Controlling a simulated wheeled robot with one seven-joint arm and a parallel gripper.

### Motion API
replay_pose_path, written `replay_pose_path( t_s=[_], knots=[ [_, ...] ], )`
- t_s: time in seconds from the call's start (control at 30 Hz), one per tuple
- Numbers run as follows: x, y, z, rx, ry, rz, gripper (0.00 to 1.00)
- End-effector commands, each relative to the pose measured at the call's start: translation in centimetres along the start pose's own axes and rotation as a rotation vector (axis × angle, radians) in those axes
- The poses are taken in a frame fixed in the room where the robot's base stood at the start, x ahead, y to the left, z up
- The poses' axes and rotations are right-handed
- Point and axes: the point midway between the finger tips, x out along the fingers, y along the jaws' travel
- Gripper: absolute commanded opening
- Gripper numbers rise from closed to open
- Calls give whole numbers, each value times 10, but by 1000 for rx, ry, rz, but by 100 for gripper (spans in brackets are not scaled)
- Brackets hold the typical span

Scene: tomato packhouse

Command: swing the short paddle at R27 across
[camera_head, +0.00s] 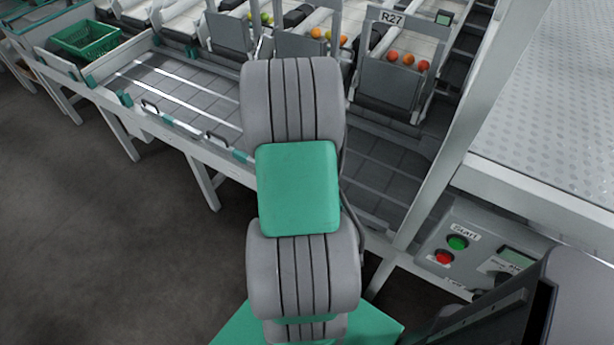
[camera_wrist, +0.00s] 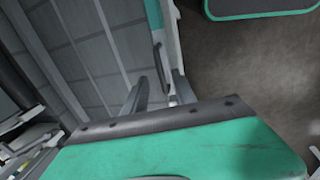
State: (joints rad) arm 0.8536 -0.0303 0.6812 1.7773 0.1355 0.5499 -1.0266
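The R27 label (camera_head: 391,17) stands at the top of a grey lane end (camera_head: 388,88) holding three orange-red tomatoes (camera_head: 408,59) in the head view. I cannot pick out the short paddle for certain; upright grey bars stand beside the lanes. My gripper (camera_wrist: 158,92) shows in the wrist view, its two grey fingers apart with no object clearly between them. A dark bar-like handle (camera_wrist: 159,62) on the rail lies just beyond the fingers; I cannot tell whether they touch it. My arm hides the gripper in the head view.
A tiled metal tray (camera_head: 185,88) with loop handles along its rim lies left of my arm. A green crate (camera_head: 88,40) sits at the far left. A white post (camera_head: 470,120) and a control box (camera_head: 470,240) with green and red buttons stand at right.

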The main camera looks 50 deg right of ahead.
Motion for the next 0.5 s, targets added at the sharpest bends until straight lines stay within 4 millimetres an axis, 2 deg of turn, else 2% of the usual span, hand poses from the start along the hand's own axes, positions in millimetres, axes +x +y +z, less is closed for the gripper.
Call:
replay_pose_path(
  t_s=[0.1,0.2,0.5],
  knots=[
    [22,-1,0,0,-1,-3,33],
    [33,-1,0,0,0,-2,33],
    [36,-1,-1,0,1,0,32]
  ],
)
